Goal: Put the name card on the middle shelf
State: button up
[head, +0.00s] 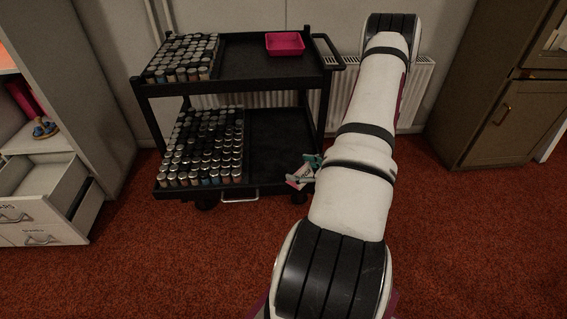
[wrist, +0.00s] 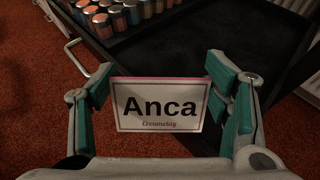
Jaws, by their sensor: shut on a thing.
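The name card (wrist: 158,104) is white with a pink edge and reads "Anca" in large black letters. It is upright between the teal finger pads of my gripper (wrist: 160,88), which is shut on its two sides. In the head view the card (head: 299,177) and my gripper (head: 313,164) are small, at the front right corner of the black trolley's lower shelf (head: 275,140). Whether the card is over that shelf or just in front of it is unclear. In the head view my arm hides what lies right of the gripper.
The trolley's lower shelf holds many jars (head: 205,145) at left; its right part is bare. The upper shelf (head: 245,62) holds more jars (head: 183,58) and a pink tray (head: 285,43). A white unit (head: 45,200) with open drawers stands left, a brown cabinet (head: 500,110) right.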

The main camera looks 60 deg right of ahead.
jog(key=shift+s+d+f, duration=0.15)
jog(key=shift+d+f, duration=0.15)
jog(key=shift+d, duration=0.05)
jog(key=w+d+b, duration=0.1)
jog(key=w+d, duration=0.1)
jog(key=w, duration=0.2)
jog(key=w+d+f+b, duration=0.1)
jog(key=w+d, duration=0.2)
jog(key=w, duration=0.1)
jog(key=w+d+b, duration=0.1)
jog(key=w+d, duration=0.2)
jog(key=w, duration=0.1)
jog(key=shift+w+f, duration=0.2)
jog(key=shift+w, duration=0.2)
jog(key=shift+w+d+f+b, duration=0.1)
jog(key=shift+w+f+b, duration=0.1)
jog(key=shift+f+b, duration=1.2)
jog(key=shift+f+p, duration=0.35)
jog(key=shift+f, duration=0.05)
jog(key=shift+f, duration=0.15)
jog(key=o, duration=0.6)
jog(key=shift+o, duration=0.7)
